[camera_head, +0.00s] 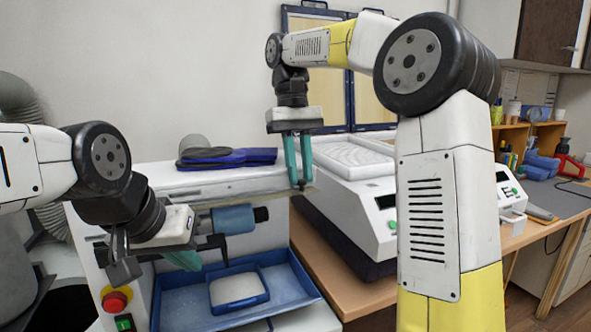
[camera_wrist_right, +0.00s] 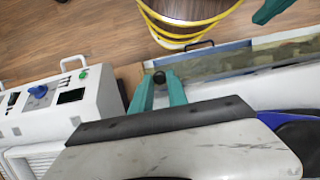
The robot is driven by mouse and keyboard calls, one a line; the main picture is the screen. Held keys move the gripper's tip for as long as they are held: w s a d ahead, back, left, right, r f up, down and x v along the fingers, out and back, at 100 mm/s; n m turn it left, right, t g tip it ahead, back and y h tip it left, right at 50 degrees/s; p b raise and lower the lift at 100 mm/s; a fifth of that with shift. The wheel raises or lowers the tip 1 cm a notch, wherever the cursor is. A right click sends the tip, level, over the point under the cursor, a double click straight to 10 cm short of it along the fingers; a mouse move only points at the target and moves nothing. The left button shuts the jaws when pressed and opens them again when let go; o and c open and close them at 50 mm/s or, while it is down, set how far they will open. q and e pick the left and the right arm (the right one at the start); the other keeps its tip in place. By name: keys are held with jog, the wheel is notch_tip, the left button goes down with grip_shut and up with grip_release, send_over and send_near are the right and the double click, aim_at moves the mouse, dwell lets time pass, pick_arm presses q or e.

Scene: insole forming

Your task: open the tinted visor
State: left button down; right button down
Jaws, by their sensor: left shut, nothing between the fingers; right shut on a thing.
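The tinted visor (camera_head: 235,189) shows in the head view as a thin greyish see-through pane along the front top edge of the white machine. In the right wrist view the visor (camera_wrist_right: 265,62) is a brownish pane in a pale frame. My right gripper (camera_head: 299,186) points down at the visor's right end. In the right wrist view its teal fingers (camera_wrist_right: 160,82) are shut on a dark round knob (camera_wrist_right: 159,76) at the visor's end. My left gripper (camera_head: 192,261) is shut and empty, low in front of the machine, left of the blue roller.
Blue and dark insoles (camera_head: 228,157) lie on the machine top. A blue tray (camera_head: 180,310) with a white-topped pad sits below. A red emergency button (camera_head: 115,300) is at lower left. A white forming machine (camera_head: 355,185) stands on the wooden table to the right.

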jog(key=c, duration=1.3)
grip_release()
jog(key=shift+r, duration=0.45)
jog(key=r, duration=0.2)
jog(key=shift+s+a+r, duration=0.1)
jog(key=shift+s+r, duration=0.15)
jog(key=shift+r, duration=0.1)
jog(key=s+a+r, duration=0.1)
jog(key=s, duration=1.4)
jog(key=shift+s+a+r, duration=0.15)
jog(key=shift+s+a, duration=0.05)
jog(key=shift+a, duration=0.1)
jog(key=d+f+m+t+y, duration=0.3)
jog(key=d+f+t, duration=0.6)
jog(key=f, duration=0.6)
jog(key=shift+w+d, duration=0.15)
jog(key=shift+d, duration=0.7)
